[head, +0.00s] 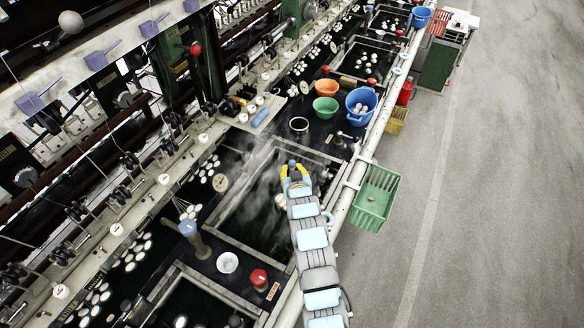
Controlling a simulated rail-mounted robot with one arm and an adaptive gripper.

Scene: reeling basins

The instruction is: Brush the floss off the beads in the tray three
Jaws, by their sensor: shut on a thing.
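My gripper (294,178), yellow-sided at the end of my grey and pale-blue arm, is over the right part of a dark, steaming rectangular basin (322,157). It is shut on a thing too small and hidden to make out. A pale round thing (280,201) shows in the basin just below and left of the gripper; I cannot tell if it is a bead or floss. Steam and my arm hide part of the basin. No tray number is readable, so I cannot tell which is tray three.
Beyond the gripper stand a green bowl (326,107), an orange bowl (327,87) and a blue basin (361,105) with white balls. A white bowl (228,262) and a red-topped item (259,279) stand nearer. A green crate (377,197) hangs on the right rail.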

